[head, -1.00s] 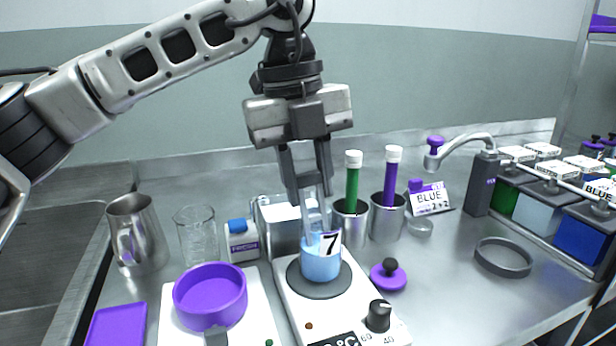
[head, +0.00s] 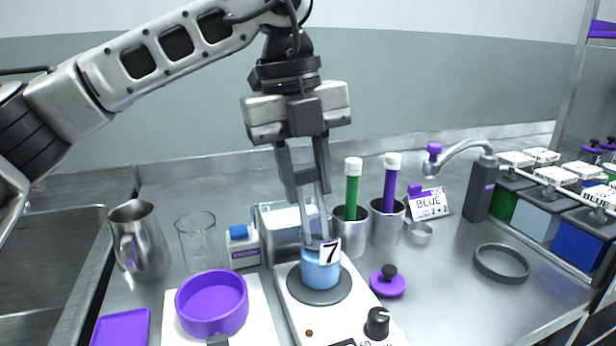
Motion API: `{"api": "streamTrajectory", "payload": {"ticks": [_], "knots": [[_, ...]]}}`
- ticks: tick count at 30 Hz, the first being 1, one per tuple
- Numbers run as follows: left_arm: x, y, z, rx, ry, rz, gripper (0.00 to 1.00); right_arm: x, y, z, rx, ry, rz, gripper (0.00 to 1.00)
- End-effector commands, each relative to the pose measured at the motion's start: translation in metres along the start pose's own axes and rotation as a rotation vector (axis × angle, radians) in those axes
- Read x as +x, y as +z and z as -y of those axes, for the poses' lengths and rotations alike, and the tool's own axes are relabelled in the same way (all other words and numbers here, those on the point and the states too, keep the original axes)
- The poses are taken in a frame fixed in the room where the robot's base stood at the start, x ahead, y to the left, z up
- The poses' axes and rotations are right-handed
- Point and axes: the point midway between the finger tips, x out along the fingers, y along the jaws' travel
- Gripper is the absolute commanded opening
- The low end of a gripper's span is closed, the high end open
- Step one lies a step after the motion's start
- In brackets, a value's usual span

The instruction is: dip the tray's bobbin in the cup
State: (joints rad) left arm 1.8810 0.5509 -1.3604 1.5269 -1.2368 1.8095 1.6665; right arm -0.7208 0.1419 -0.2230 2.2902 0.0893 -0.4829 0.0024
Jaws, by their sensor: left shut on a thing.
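My left gripper (head: 316,222) points down over the hotplate, its long fingers reaching to the cup. The cup (head: 320,270) is a small vessel with blue liquid and a tag marked 7, standing on the round dark plate of the white hotplate (head: 352,323). The fingers are shut at the cup's mouth; what they hold is hidden, and I cannot make out the bobbin. A flat purple tray (head: 121,327) lies at the lower left, with nothing visible on the part in view. My right gripper is not in view.
A purple bowl (head: 212,318) sits on a white scale left of the hotplate. A glass beaker (head: 203,243) and steel pitcher (head: 139,240) stand behind. Metal cups (head: 387,228) with green and purple tubes stand behind right. A purple lid (head: 387,283) lies right of the hotplate.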

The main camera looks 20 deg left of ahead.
Motion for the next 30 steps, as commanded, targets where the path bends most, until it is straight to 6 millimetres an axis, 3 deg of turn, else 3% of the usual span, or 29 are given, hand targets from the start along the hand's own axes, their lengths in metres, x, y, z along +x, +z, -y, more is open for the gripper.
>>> {"api": "streamTrajectory", "payload": {"ticks": [24, 30], "knots": [[-0.07, 0.0, 0.0, -0.001, -0.002, 0.0, 0.0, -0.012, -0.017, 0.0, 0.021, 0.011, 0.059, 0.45], [-0.078, 0.0, 0.0, -0.001, -0.001, 0.0, 0.0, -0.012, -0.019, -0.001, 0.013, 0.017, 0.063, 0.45]]}}
